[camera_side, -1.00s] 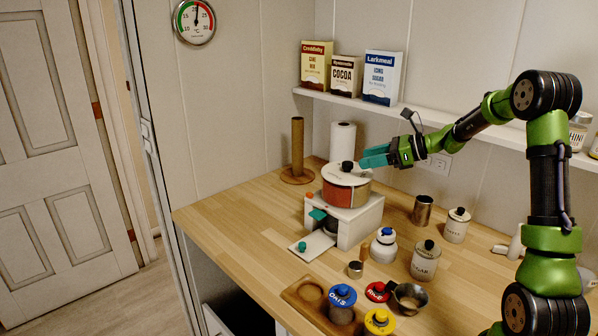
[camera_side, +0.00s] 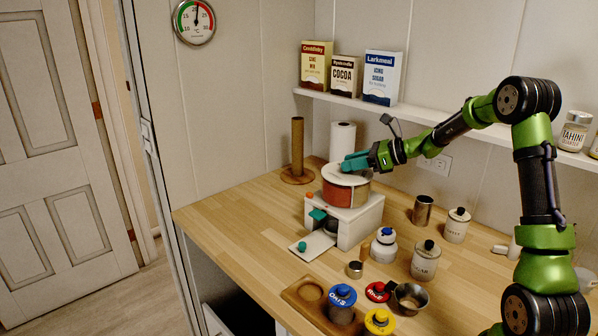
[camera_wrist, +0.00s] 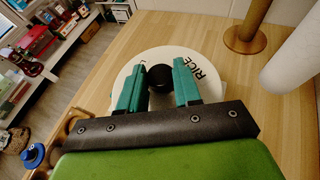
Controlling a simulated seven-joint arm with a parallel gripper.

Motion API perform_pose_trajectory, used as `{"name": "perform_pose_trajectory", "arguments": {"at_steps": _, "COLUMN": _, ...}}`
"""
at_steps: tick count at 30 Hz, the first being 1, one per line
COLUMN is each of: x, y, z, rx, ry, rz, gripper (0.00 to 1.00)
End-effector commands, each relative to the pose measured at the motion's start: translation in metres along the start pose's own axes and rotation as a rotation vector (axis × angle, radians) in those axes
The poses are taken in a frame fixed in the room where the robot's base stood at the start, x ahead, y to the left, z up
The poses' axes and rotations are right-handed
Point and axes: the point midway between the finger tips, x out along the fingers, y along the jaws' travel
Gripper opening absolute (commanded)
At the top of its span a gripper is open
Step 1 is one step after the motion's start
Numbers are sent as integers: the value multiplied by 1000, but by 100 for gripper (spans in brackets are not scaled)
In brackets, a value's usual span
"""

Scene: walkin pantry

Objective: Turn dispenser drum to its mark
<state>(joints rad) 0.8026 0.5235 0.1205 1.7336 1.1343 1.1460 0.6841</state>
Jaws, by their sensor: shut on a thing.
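The dispenser drum (camera_side: 337,194) has an orange-red front and a metallic right side. It sits on a white stand (camera_side: 346,226) under a round white lid (camera_side: 343,179). A small orange piece (camera_side: 309,196) shows at the stand's left edge; I cannot tell if it is the mark. In the wrist view the lid (camera_wrist: 151,60) carries the word RICE and a black knob (camera_wrist: 160,78) in its middle. My gripper (camera_side: 350,162) is over the lid. In the wrist view its teal fingers (camera_wrist: 159,72) are shut on the knob. The knob is hidden in the side view.
A paper roll (camera_side: 342,140) and a wooden post (camera_side: 297,148) stand behind the drum. A white jar (camera_side: 384,248), a canister (camera_side: 425,262) and a metal cup (camera_side: 422,210) stand to its right. Blue, red and yellow-lidded containers are in front. The counter's left side is clear.

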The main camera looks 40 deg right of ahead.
Motion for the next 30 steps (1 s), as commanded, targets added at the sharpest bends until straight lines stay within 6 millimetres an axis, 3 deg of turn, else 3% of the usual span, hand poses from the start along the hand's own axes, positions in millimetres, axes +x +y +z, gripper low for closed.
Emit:
{"name": "perform_pose_trajectory", "arguments": {"at_steps": 3, "x": 0, "y": 0, "z": 0, "rx": 0, "ry": 0, "rz": 0, "gripper": 0}}
{"name": "perform_pose_trajectory", "arguments": {"at_steps": 26, "x": -1, "y": -2, "z": 0, "rx": -52, "ry": 0, "rz": 126, "gripper": 0}}
{"name": "perform_pose_trajectory", "arguments": {"at_steps": 27, "x": -1, "y": -2, "z": 0, "rx": -52, "ry": 0, "rz": 126, "gripper": 36}}
{"name": "perform_pose_trajectory", "arguments": {"at_steps": 30, "x": -1, "y": -2, "z": 0, "rx": -52, "ry": 0, "rz": 126, "gripper": 51}}
